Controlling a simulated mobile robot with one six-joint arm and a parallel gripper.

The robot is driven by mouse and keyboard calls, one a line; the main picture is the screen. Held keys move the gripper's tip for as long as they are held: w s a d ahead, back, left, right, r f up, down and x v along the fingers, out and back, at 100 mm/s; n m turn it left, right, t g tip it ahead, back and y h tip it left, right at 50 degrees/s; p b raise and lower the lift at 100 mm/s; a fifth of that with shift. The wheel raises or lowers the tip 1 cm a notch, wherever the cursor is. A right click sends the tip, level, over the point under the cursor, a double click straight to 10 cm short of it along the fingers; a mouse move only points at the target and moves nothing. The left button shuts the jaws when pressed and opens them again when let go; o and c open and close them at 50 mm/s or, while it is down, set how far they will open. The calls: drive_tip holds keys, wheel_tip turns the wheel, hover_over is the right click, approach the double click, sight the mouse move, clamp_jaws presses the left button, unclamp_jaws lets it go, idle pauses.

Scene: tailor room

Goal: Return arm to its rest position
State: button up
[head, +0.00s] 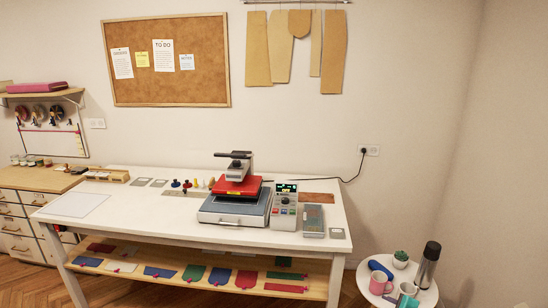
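My gripper and arm do not clearly show in the head view. A small pale shape at the bottom right edge is too little to identify. Whether the gripper is open or shut, and whether it holds anything, is hidden from this view. The red and grey heat press (236,190) stands on the white table (150,222), its red upper plate above the grey base.
A control box (285,206) with a lit display stands beside the press. A shelf (130,271) under the table holds coloured pieces.

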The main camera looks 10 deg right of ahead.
drive_tip(key=s+a+f+n+g, duration=0.25)
drive_tip(key=a+n, duration=0.55)
drive_tip(key=a, duration=0.4)
drive_tip(key=s+a+f+n+g, duration=0.15)
drive_tip(key=a+n+g, duration=0.25)
drive_tip(key=a+n, duration=0.55)
drive_tip(key=s+a+f+n+g, duration=0.2)
drive_tip(key=a+n+g, duration=0.35)
drive_tip(key=a, duration=0.75)
drive_tip(key=s+f+n+g+b, duration=0.1)
drive_tip(key=s+f+b, duration=0.5)
drive_tip(key=s+f, duration=0.7)
drive_tip(key=s+f+g+b, duration=0.3)
drive_tip(key=s+f+b, duration=0.4)
drive_tip(key=s+f, duration=0.5)
wheel_tip(320, 180, down, 7)
drive_tip(key=shift+s+a+r+n+y, duration=0.1)
drive_tip(key=shift+s+a+n+y, duration=0.05)
drive_tip(key=shift+s+n+y, duration=0.2)
drive_tip(key=shift+c, duration=0.6)
